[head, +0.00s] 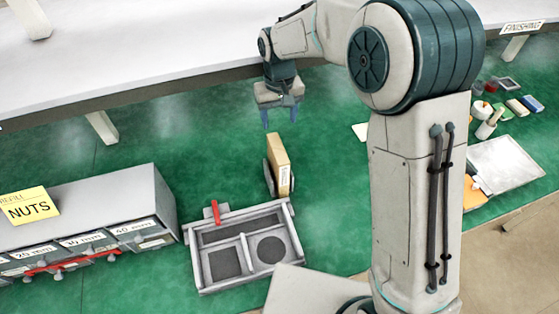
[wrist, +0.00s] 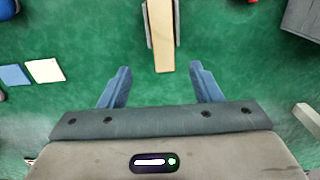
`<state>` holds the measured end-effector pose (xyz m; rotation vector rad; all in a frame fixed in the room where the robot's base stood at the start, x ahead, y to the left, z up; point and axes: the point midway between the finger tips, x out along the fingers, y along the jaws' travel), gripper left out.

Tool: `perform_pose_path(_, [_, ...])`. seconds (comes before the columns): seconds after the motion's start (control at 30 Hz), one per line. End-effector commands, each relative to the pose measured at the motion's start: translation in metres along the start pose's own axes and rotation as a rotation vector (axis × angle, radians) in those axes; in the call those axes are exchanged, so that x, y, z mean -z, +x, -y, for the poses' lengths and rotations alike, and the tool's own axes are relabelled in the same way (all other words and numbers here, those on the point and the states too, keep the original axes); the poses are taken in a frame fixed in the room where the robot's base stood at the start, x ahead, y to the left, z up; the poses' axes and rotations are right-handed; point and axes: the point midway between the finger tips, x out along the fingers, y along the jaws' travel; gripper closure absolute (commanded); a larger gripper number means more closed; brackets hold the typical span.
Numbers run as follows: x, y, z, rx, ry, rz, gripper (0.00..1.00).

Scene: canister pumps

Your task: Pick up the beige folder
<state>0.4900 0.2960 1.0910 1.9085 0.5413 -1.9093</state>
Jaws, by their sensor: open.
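The beige folder (head: 279,162) stands upright in a small grey holder (head: 269,181) on the green surface, in the head view just behind the grey tray. In the wrist view I see the folder's narrow beige top edge (wrist: 162,38), with grey holder walls (wrist: 177,22) on both sides. My gripper (head: 280,114) hangs above the surface, behind and above the folder. In the wrist view my gripper (wrist: 161,85) has its two blue fingers spread wide with nothing between them. The folder lies ahead of the fingertips, roughly centred between them and apart from them.
A grey divided tray (head: 240,290) with a red part (head: 215,211) stands in front of the folder. A grey drawer cabinet (head: 110,207) stands at left. A white shelf (head: 120,50) runs behind. Blocks and a metal tray (head: 505,164) lie at right.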

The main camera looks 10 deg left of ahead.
Motion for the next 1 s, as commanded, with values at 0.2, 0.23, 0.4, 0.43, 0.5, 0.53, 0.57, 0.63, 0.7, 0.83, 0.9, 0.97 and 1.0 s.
perform_pose_path(0.2, [-0.001,0.036,0.003,0.000,-0.006,0.002,0.42])
perform_pose_path(0.23, [-0.001,0.042,0.003,0.000,-0.006,0.002,0.42])
perform_pose_path(0.4, [-0.001,0.070,0.002,0.000,-0.004,0.001,0.42])
perform_pose_path(0.43, [-0.001,0.073,0.002,0.000,-0.004,0.001,0.42])
perform_pose_path(0.5, [-0.001,0.079,0.002,0.000,-0.003,0.001,0.42])
perform_pose_path(0.53, [-0.001,0.081,0.002,0.000,-0.003,0.000,0.42])
perform_pose_path(0.57, [-0.001,0.082,0.001,0.000,-0.002,0.000,0.42])
perform_pose_path(0.63, [-0.001,0.084,0.001,0.000,-0.002,0.000,0.42])
perform_pose_path(0.7, [-0.002,0.087,0.001,0.000,-0.002,0.001,0.42])
perform_pose_path(0.83, [-0.003,0.102,0.002,0.000,-0.001,0.001,0.42])
perform_pose_path(0.9, [-0.004,0.113,0.002,0.000,-0.001,0.001,0.42])
perform_pose_path(0.97, [-0.005,0.121,0.002,0.000,0.000,0.002,0.42])
perform_pose_path(1.0, [-0.004,0.127,0.002,0.000,0.000,0.002,0.42])
